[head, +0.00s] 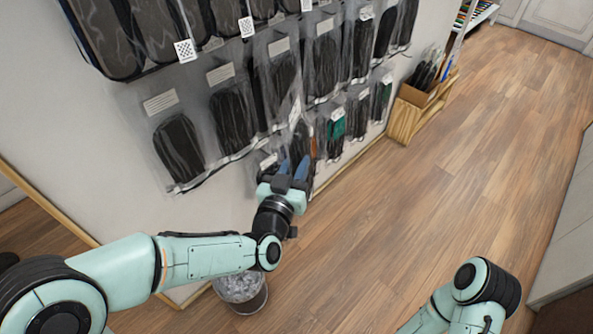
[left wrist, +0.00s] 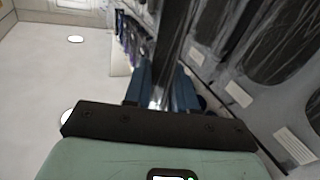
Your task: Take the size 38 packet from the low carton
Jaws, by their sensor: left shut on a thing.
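My left gripper (head: 293,168) is at the lower row of hanging clear packets with dark insoles. Its blue fingers are shut on a packet (head: 299,140) whose pale label is too small to read. In the left wrist view, the dark packet (left wrist: 174,45) stands edge-on between the two fingers (left wrist: 163,92). A low brown carton (head: 416,97) with dark packets in it stands on the floor by the wall, well to the right of the gripper. No size 38 marking is legible. My right arm shows at the lower right, its gripper out of frame.
Several insole packets (head: 180,148) hang in rows on the pale wall, close around the left gripper. A bin (head: 243,292) with grey contents stands on the floor below my left forearm. The wooden floor (head: 400,210) to the right is clear.

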